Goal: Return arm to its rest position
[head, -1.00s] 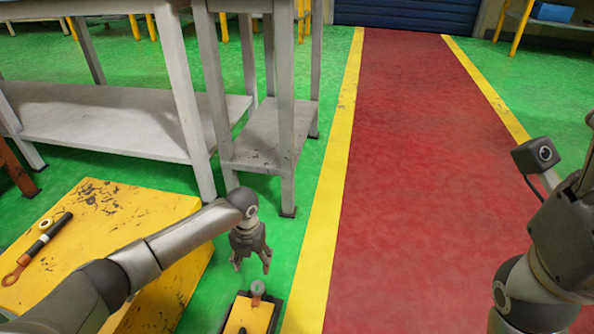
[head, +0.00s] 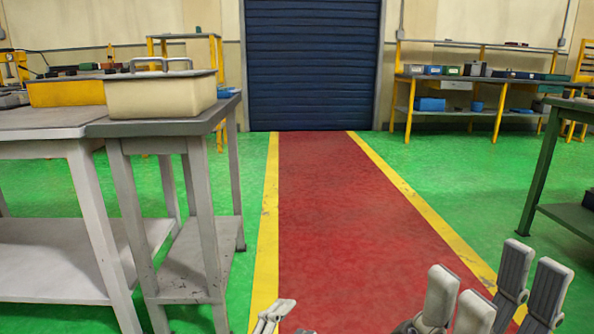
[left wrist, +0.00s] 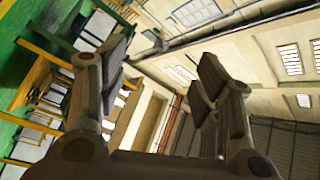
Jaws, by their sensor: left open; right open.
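My right gripper (head: 495,283) rises into the bottom right of the head view. Its pale and grey fingers point up and stand apart, with nothing between them. My left gripper (left wrist: 164,62) fills the lower middle of the left wrist view. Its dark fingers are spread wide and empty, pointing up toward the walls and roof. In the head view, a small pale mechanical part shows at the bottom edge left of centre; I cannot tell which part of me it is. The rest of both arms is out of the head view.
A grey workbench (head: 40,135) stands at left, with a narrower table (head: 150,126) bearing a cream toolbox (head: 160,97). A red walkway (head: 335,200) runs clear to a blue shutter (head: 312,65). A shelf rack (head: 470,112) stands at back right, a green-framed table (head: 545,155) at right.

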